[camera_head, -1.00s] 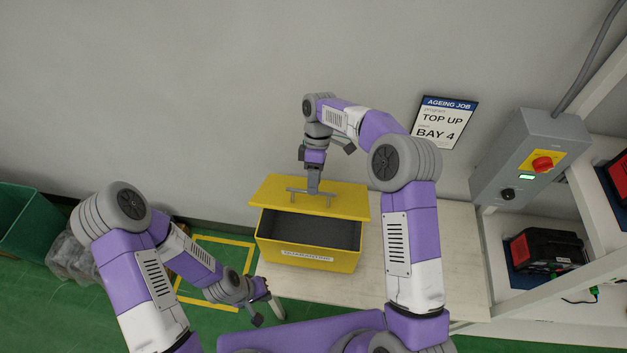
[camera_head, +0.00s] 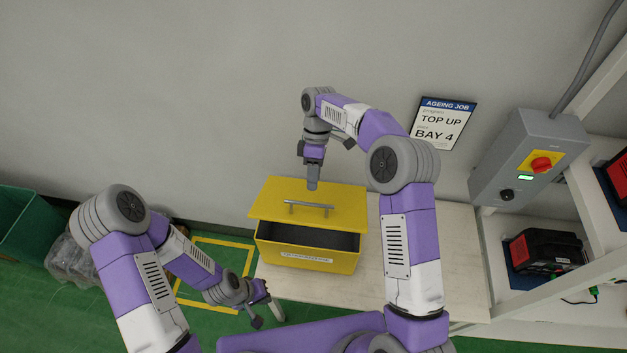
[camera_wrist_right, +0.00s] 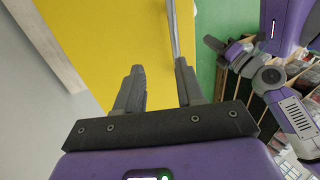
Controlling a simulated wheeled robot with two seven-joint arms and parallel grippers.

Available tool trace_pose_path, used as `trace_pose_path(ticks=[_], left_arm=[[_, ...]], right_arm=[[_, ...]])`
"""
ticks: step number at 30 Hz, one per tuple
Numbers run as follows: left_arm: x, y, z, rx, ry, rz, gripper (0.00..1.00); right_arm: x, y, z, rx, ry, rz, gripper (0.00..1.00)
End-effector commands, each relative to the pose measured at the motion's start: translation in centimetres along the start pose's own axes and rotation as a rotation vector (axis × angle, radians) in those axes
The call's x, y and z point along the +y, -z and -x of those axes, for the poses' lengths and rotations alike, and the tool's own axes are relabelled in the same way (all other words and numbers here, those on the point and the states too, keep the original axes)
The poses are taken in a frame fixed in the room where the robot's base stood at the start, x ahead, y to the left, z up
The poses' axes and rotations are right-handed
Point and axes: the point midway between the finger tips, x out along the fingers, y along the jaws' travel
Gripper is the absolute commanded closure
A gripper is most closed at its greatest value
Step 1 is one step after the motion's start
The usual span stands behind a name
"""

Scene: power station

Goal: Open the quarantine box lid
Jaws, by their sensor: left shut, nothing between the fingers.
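The yellow quarantine box (camera_head: 290,262) stands on the bench, its front label facing me. Its yellow lid (camera_head: 345,205) is partly raised at the front, with a dark gap showing the interior below its edge. A grey bar handle (camera_head: 310,204) is on the lid. My right gripper (camera_head: 312,186) is just behind the handle, apart from it in the head view. In the right wrist view its fingers (camera_wrist_right: 158,90) are open and empty, with the handle bar (camera_wrist_right: 172,30) ahead near one finger. My left gripper (camera_head: 262,312) is shut and empty, low left of the box.
The pale bench top (camera_head: 455,255) is clear right of the box. A grey control box (camera_head: 530,150) with a red knob hangs at right, beside shelves holding a black and red unit (camera_head: 545,250). A green bin (camera_head: 25,220) stands at far left.

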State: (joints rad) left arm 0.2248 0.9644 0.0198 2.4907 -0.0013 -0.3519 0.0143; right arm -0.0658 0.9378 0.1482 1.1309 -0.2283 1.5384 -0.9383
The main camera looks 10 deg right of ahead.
Motion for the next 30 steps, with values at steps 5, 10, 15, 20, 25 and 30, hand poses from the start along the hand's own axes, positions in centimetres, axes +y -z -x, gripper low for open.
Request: trace_pose_path(ticks=[5, 10, 15, 20, 25, 30], left_arm=[[0.0, 0.0, -0.1, 0.000, 0.000, 0.000, 1.00], [0.0, 0.0, 0.1, 0.000, 0.000, 0.000, 1.00], [0.0, 0.0, 0.1, 0.000, 0.000, 0.000, 1.00], [0.0, 0.0, 0.1, 0.000, 0.000, 0.000, 1.00], [0.0, 0.0, 0.1, 0.000, 0.000, 0.000, 1.00], [0.0, 0.0, 0.1, 0.000, 0.000, 0.000, 1.00]], right_arm=[[0.0, 0.1, 2.8, 0.002, -0.004, 0.001, 0.62], [0.0, 0.0, 4.8, 0.000, -0.001, 0.000, 0.62], [0.0, 0.0, 5.7, 0.000, -0.001, 0.000, 0.62], [0.0, -0.1, 5.9, 0.000, 0.000, 0.000, 0.62], [0.0, -0.1, 5.9, 0.000, 0.000, 0.000, 0.62], [0.0, -0.1, 5.9, 0.000, 0.000, 0.000, 0.62]])
